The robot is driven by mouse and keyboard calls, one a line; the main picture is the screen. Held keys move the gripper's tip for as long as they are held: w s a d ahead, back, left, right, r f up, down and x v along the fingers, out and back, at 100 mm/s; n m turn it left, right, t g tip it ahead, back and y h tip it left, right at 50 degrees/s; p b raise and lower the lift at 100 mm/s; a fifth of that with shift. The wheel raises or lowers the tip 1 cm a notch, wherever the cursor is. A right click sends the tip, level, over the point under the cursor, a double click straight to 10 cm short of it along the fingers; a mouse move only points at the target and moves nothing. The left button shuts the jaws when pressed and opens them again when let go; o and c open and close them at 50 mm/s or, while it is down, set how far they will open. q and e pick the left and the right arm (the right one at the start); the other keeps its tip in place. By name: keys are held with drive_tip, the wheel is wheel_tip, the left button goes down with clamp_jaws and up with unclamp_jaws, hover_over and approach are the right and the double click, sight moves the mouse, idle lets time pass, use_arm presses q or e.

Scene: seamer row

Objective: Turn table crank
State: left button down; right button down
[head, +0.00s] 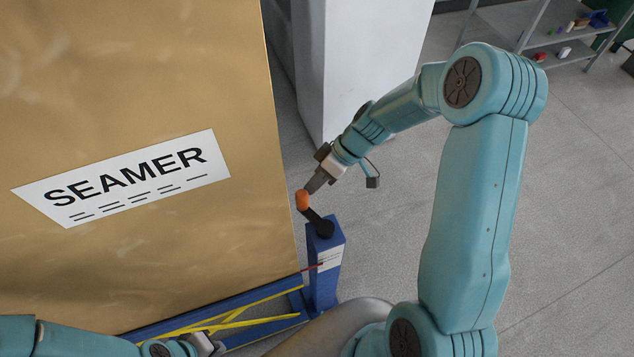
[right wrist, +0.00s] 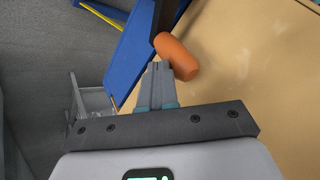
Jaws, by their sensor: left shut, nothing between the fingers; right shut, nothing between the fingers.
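The table crank has a black arm (head: 317,221) on top of a blue post (head: 323,270) and an orange handle (head: 302,200) at the arm's outer end. My right gripper (head: 310,187) is shut and empty, with its fingertips right at the orange handle. In the right wrist view the shut fingertips (right wrist: 159,68) are beside the orange handle (right wrist: 177,56), not around it; whether they touch it I cannot tell. My left gripper (head: 205,343) is low at the bottom edge of the head view, partly cut off; its fingers are hard to make out.
A large tan box with a SEAMER label (head: 125,178) stands left of the crank, on a blue frame (head: 262,308) with yellow bars. A white cabinet (head: 360,50) stands behind. A shelf (head: 560,45) with small items is at the top right. Floor on the right is clear.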

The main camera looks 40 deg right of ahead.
sight(298, 191)
drive_tip(key=shift+a+f, duration=0.1)
drive_tip(key=shift+a, duration=0.1)
drive_tip(key=a+n+g+b, duration=0.1)
drive_tip(key=n+b, duration=0.1)
drive_tip(key=a+n+g+b, duration=0.1)
drive_tip(key=n+b, duration=0.1)
drive_tip(key=shift+w+a+f+g, duration=0.15)
drive_tip(key=shift+w+a+g, duration=0.05)
drive_tip(key=shift+a+g, duration=0.15)
drive_tip(key=shift+s+a+n+g+b, duration=0.15)
drive_tip(key=shift+a+n+g+b, duration=0.55)
drive_tip(key=shift+n, duration=0.5)
drive_tip(key=shift+s+a+r+n+g+b, duration=0.1)
drive_tip(key=shift+s+a+n+g+b, duration=0.1)
drive_tip(key=shift+a+n+g, duration=0.3)
drive_tip(key=shift+s+a+r+n+g+b, duration=0.15)
drive_tip(key=shift+a+n+g, duration=0.1)
drive_tip(key=shift+a+n, duration=0.35)
drive_tip(key=shift+d, duration=0.1)
